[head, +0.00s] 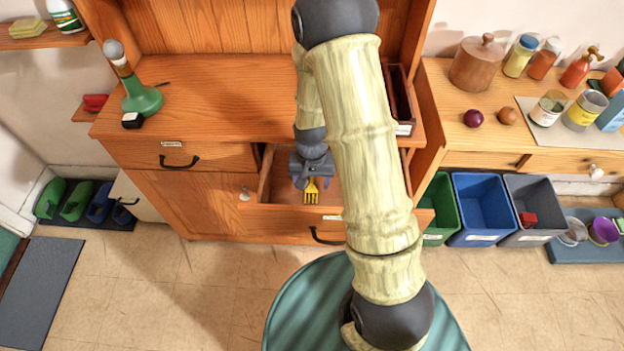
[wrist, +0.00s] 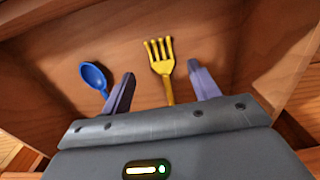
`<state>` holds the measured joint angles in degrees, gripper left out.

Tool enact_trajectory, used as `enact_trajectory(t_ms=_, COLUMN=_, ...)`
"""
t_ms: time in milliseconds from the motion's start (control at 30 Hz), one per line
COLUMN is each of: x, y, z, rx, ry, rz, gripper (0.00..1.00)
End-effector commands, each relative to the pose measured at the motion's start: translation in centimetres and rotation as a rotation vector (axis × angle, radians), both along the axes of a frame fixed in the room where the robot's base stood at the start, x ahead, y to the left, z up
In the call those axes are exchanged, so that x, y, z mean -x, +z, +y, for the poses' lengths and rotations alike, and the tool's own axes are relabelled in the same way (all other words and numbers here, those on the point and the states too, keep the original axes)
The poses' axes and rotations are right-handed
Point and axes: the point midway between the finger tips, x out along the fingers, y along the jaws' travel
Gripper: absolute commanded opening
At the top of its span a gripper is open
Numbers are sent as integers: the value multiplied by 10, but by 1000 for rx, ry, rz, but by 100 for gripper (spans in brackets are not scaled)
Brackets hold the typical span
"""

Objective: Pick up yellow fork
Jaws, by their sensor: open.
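The yellow fork (wrist: 164,68) lies in an open wooden drawer, its tines pointing away from my gripper in the wrist view. In the head view the fork (head: 311,191) shows just below my gripper (head: 309,178). My gripper (wrist: 160,88) is open, with one finger on each side of the fork's handle in the wrist view. I cannot tell whether the fingers touch it or how high above the drawer floor they are. The lower end of the handle is hidden behind the gripper body.
A blue spoon (wrist: 95,77) lies left of the fork, outside the left finger. The drawer (head: 330,215) has walls close around the gripper. A green bottle-like object (head: 142,98) stands on the cabinet top. Green, blue and grey bins (head: 484,205) stand to the right.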

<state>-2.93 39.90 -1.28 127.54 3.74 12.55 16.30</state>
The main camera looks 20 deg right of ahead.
Motion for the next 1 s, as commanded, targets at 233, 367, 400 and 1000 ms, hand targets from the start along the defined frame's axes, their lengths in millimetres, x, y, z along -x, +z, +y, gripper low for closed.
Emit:
enact_trajectory(t_ms=233, x=2, y=-27, z=1, rx=0, ry=0, rz=6, gripper=61)
enact_trajectory(t_ms=367, x=1, y=-44, z=2, rx=0, ry=0, rz=3, gripper=61)
enact_trajectory(t_ms=400, x=1, y=-47, z=2, rx=-1, ry=0, rz=3, gripper=61)
enact_trajectory(t_ms=1000, x=1, y=-51, z=2, rx=0, ry=0, rz=1, gripper=61)
